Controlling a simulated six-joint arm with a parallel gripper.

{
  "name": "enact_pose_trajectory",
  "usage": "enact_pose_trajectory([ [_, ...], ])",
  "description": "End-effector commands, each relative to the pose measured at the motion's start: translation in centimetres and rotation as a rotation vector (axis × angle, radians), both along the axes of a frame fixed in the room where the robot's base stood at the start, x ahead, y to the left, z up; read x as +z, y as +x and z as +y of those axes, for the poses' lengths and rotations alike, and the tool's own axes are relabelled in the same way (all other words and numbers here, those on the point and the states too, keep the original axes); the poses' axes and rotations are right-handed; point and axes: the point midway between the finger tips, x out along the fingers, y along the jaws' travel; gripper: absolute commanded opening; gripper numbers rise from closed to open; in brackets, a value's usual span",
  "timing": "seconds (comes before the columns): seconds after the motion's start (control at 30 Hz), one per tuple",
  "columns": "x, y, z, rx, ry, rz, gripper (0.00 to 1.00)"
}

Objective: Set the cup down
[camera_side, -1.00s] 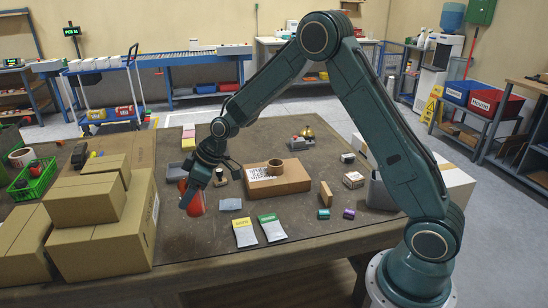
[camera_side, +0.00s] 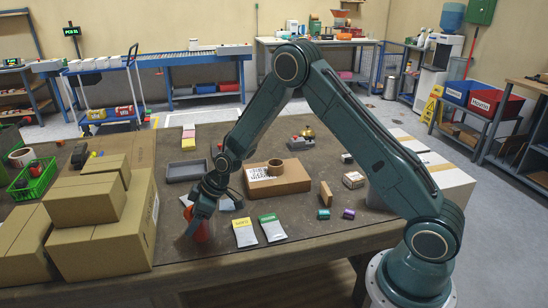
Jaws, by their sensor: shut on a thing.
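A red cup (camera_side: 204,232) is in my gripper (camera_side: 194,228), at the front left of the brown table (camera_side: 300,238). My gripper points down and is shut on the cup; its fingers and wrist hide much of it. The cup is low over the table, just left of a yellow-topped pouch. I cannot tell whether its base touches the surface.
Stacked cardboard boxes (camera_side: 100,235) stand close on the left. The yellow-topped pouch (camera_side: 244,233) and a green-topped pouch (camera_side: 271,228) lie to the right. A grey tray (camera_side: 187,171) and a flat carton (camera_side: 290,181) bearing a brown ring (camera_side: 276,167) are behind.

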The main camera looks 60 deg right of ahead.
Motion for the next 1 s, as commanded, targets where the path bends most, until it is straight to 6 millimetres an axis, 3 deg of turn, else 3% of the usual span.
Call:
enact_pose_trajectory([
  [0.13,-0.98,0.00,0.00,0.000,0.000,0.000,0.41],
  [0.57,-1.35,0.01,0.00,0.000,0.000,0.000,0.41],
  [0.6,-1.30,0.01,0.00,-0.001,-0.001,-0.001,0.71],
  [0.67,-1.29,0.01,0.00,-0.001,0.000,-0.001,0.83],
  [1.0,-1.21,0.02,0.00,-0.001,0.000,-0.001,0.85],
])
